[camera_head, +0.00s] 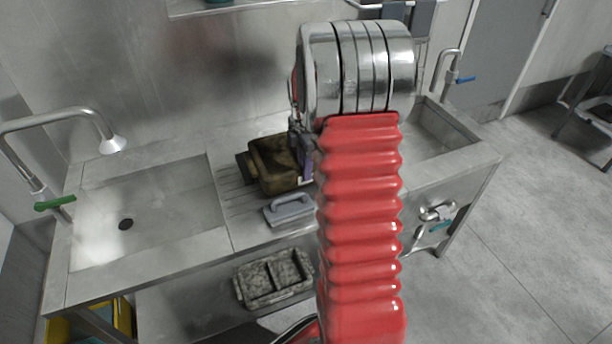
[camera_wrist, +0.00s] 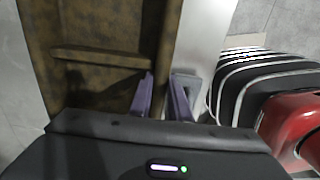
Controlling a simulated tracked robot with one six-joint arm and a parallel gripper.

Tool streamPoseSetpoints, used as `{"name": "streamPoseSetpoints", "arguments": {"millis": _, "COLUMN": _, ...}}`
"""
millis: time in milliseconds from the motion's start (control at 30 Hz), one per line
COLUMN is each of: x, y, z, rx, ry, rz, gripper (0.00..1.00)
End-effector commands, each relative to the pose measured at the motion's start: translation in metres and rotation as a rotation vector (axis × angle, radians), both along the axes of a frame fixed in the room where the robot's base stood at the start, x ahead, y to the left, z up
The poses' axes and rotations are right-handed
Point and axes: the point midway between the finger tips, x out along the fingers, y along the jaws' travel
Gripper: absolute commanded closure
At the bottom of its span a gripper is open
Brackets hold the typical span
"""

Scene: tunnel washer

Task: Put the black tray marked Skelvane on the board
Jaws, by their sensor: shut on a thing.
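A dark brown-black tray (camera_head: 272,166), stained and with raised walls, is over the ridged draining board (camera_head: 232,196) between the sinks. I cannot read any marking on it, and I cannot tell whether it touches the board. My gripper (camera_head: 302,158) is at its right side, partly hidden by my arm. In the wrist view the purple fingers of my gripper (camera_wrist: 166,95) are on either side of the wall of the tray (camera_wrist: 100,30), shut on it. A divider crosses the tray's inside.
A grey handled scrubber (camera_head: 289,210) lies just in front of the tray. The left sink (camera_head: 150,215) is empty, with a tap above. The right sink (camera_head: 432,130) is behind my arm. A speckled grey two-part tray (camera_head: 273,279) is on the lower shelf.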

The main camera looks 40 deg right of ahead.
Motion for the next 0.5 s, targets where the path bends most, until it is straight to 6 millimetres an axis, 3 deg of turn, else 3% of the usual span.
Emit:
{"name": "streamPoseSetpoints", "arguments": {"millis": 267, "x": 0.000, "y": 0.000, "z": -0.002, "rx": 0.000, "ry": 0.000, "rz": 0.001, "gripper": 1.00}}
{"name": "streamPoseSetpoints", "arguments": {"millis": 500, "x": 0.000, "y": 0.001, "z": -0.030, "rx": 0.000, "ry": 0.001, "rz": 0.001, "gripper": 1.00}}
